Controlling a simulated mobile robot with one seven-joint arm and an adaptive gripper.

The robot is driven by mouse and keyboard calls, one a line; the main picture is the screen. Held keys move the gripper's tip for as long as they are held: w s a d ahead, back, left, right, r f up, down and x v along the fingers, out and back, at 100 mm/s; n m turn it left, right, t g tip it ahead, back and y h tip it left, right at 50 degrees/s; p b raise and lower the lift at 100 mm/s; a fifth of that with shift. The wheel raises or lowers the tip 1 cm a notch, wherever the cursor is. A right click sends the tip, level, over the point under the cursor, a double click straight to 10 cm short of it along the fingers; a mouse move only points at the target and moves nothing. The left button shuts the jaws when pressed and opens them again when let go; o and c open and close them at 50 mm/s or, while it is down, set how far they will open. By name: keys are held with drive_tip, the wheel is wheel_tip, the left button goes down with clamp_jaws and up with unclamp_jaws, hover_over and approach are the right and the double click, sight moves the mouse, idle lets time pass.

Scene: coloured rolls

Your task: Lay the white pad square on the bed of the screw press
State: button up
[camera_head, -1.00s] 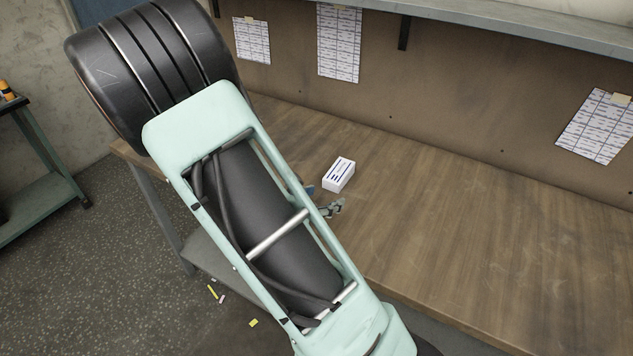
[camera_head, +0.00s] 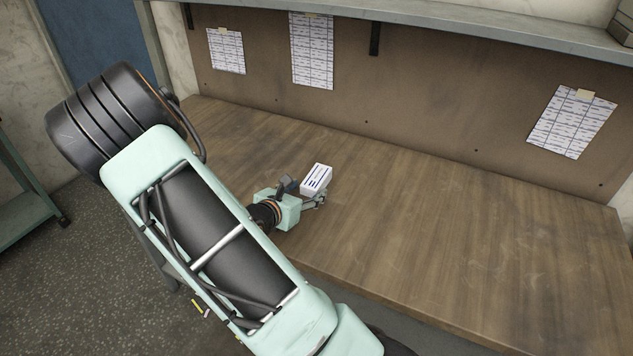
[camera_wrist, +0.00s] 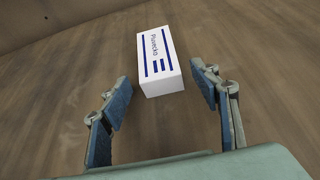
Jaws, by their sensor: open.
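A white box-shaped block (camera_head: 316,179) with dark blue stripes and lettering lies on the wooden bench; it is the only white block in view. It also shows in the wrist view (camera_wrist: 158,62), slightly turned, ahead of my gripper. My gripper (camera_head: 304,194) is low over the bench at the block's near side. In the wrist view my gripper (camera_wrist: 164,92) is open, with one blue-padded finger to each side of the block's near end and a gap on both sides. The block's far end lies beyond the fingertips. No screw press shows in these views.
The wooden bench top (camera_head: 440,240) is clear to the right of the block. A brown back panel (camera_head: 440,100) with pinned paper sheets stands behind it, under a grey shelf (camera_head: 480,38). My arm covers the bench's left front. Small yellow scraps (camera_head: 199,308) lie on the floor.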

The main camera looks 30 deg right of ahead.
drive_tip(key=shift+x, duration=0.9)
drive_tip(key=shift+c, duration=0.4)
drive_tip(key=c, duration=1.4)
drive_tip(key=shift+o, duration=0.2)
drive_tip(key=shift+r, duration=0.2)
